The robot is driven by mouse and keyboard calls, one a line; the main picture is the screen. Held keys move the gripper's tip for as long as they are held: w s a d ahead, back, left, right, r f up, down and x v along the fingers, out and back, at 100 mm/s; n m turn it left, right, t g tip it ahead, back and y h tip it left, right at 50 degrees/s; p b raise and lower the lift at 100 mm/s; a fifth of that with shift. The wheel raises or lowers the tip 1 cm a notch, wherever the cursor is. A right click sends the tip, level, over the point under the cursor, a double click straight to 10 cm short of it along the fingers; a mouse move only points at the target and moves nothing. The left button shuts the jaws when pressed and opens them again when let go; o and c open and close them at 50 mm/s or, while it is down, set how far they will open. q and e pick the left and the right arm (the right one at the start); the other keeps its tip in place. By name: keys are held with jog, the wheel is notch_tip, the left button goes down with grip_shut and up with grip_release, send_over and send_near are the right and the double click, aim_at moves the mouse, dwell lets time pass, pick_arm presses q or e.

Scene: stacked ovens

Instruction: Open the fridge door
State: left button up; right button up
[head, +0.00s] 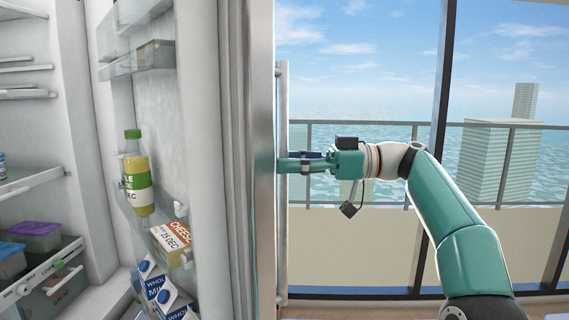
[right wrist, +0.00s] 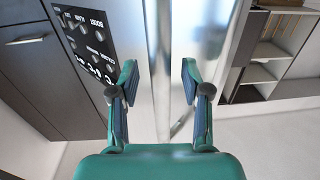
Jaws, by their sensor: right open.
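The fridge door (head: 262,220) stands open in the head view, with its inner side and door shelves facing me on the left. Its long vertical handle (head: 283,110) is on the outer side. My right gripper (head: 290,164) reaches in from the right, its fingertips at the handle's height and close to it. In the right wrist view, my right gripper (right wrist: 158,82) is open, with its fingers apart in front of the metal door face (right wrist: 160,35). My left gripper is not in view.
The door shelves hold a juice bottle (head: 139,175), a cheese box (head: 172,240) and milk cartons (head: 175,300). Fridge shelves (head: 30,185) with food tubs are at the far left. A window railing (head: 500,123) lies behind my right arm. The wrist view shows a control panel (right wrist: 88,45).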

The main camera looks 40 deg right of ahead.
jog(key=v, duration=0.6)
jog(key=shift+f, duration=0.1)
dwell(0.3)
